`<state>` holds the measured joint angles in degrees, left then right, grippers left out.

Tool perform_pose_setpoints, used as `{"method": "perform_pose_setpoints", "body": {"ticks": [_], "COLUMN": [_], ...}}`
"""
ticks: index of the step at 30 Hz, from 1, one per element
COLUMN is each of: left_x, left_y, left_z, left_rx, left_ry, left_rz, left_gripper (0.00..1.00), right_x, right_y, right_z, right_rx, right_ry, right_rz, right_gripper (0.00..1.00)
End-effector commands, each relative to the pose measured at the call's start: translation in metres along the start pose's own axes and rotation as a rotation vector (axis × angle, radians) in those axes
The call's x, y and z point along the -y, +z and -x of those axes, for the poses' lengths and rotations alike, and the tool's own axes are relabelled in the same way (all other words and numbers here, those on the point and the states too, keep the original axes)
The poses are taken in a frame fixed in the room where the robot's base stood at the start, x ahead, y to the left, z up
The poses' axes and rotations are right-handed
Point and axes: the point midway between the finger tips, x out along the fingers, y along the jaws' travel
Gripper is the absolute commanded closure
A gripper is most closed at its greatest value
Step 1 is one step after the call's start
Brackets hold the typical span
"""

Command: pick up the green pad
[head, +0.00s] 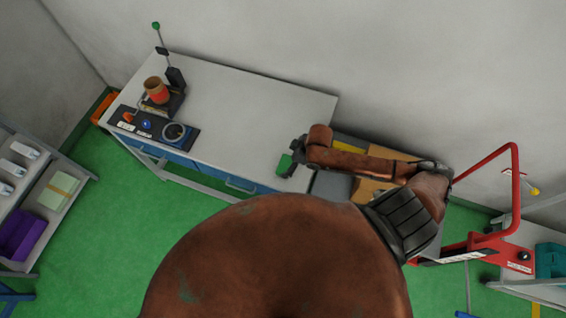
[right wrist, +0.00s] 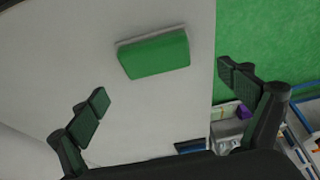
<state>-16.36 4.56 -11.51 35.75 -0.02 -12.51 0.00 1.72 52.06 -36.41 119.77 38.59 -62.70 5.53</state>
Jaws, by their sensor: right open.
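The green pad (right wrist: 157,55) is a flat green block with a pale grey edge. It lies on the white tabletop near the table's edge in the right wrist view. In the head view it shows as a small green patch (head: 285,165) at the table's front right. My right gripper (head: 293,158) is beside it there, partly hiding it. In the right wrist view the jaws of my right gripper (right wrist: 165,100) are spread wide and empty, with the pad ahead of them, not touched. My left gripper is not in view.
The white worktable (head: 240,115) has blue drawers (head: 240,183). At its left stand a device with an orange-brown cup (head: 156,90) and a dark panel (head: 150,128). Boxes (head: 365,188) lie under my right arm. A red frame (head: 516,190) stands at the right, shelves (head: 60,185) at the left.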

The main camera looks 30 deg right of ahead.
Motion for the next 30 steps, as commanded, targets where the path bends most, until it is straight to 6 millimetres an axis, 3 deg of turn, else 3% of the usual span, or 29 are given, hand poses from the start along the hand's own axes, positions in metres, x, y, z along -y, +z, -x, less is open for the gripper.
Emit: {"method": "perform_pose_setpoints", "body": {"ticks": [1,3,6,12,19,22,30], "left_x": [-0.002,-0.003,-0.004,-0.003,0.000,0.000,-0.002], "left_y": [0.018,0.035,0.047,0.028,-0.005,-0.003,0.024], "left_z": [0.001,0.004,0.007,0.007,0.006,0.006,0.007], "left_rx": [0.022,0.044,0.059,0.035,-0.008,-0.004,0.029], "left_ry": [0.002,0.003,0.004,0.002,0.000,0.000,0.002], "left_rz": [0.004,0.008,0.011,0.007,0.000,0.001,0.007], "left_gripper": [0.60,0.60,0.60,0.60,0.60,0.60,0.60], "right_x": [0.000,-0.001,-0.002,-0.004,-0.003,-0.003,-0.003], "right_y": [0.003,0.005,0.009,0.010,0.010,0.009,0.009], "right_z": [-0.005,-0.011,-0.024,-0.050,-0.056,-0.056,-0.056], "right_rx": [0.001,0.002,0.002,0.001,0.001,0.001,0.001], "right_ry": [0.001,0.003,0.003,0.005,0.004,0.004,0.004], "right_rz": [-0.005,-0.008,-0.012,-0.010,-0.006,-0.005,-0.005], "right_gripper": [0.04,0.04,0.04,0.04,0.04,0.06,0.24]}}
